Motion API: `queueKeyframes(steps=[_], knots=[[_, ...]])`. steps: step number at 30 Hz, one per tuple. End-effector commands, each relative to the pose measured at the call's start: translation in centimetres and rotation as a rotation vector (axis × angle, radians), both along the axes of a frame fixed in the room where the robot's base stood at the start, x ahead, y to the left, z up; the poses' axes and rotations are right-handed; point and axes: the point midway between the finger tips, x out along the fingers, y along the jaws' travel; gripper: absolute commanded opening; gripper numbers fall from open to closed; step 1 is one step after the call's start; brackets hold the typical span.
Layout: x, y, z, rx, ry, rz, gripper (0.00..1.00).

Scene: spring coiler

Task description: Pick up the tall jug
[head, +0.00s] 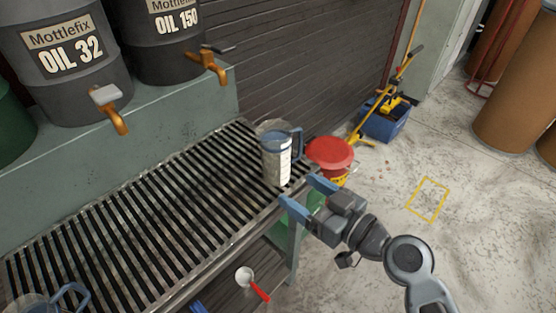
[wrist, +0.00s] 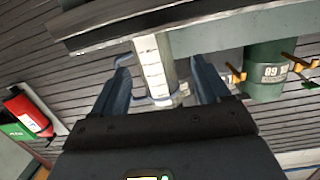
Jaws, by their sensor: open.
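The tall jug (head: 275,158) is clear, with a blue handle on its right and a white scale strip. It stands upright at the right end of the slatted rack (head: 140,205). My gripper (head: 301,190), with blue fingers, is open in front of and slightly right of the jug. In the wrist view the jug (wrist: 152,72) shows between the spread fingers of my gripper (wrist: 160,65). I cannot tell whether a finger touches it. A second jug (head: 72,296) with a blue handle is cut off at the lower left.
Oil drums (head: 65,62) with orange taps stand on a green ledge (head: 150,125) behind the rack. A red-lidded container (head: 330,153) and a blue mop bucket (head: 386,121) stand to the right. A red-handled scoop (head: 250,281) lies below. Open floor is at right.

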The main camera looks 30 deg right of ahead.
Motion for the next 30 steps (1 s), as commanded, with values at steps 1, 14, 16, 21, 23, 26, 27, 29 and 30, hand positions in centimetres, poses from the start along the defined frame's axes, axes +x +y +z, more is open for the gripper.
queueKeyframes(steps=[1, 14, 16, 21, 23, 26, 27, 29, 30], knots=[[1.5, -0.3, 1.3, -0.005, -0.037, 0.024, 0.76], [5.9, 0.0, 4.3, -0.021, -0.131, 0.099, 0.76], [6.5, 0.3, 4.2, -0.022, -0.130, 0.098, 0.76], [8.4, 0.8, 4.3, -0.021, -0.129, 0.097, 0.76], [9.3, 1.0, 4.3, -0.021, -0.129, 0.097, 0.76], [10.5, 1.5, 4.1, -0.021, -0.128, 0.097, 0.76], [10.9, 1.6, 4.0, -0.021, -0.128, 0.097, 0.76], [11.3, 1.8, 3.9, -0.021, -0.128, 0.097, 0.76], [11.4, 1.8, 3.9, -0.021, -0.128, 0.096, 0.76]])
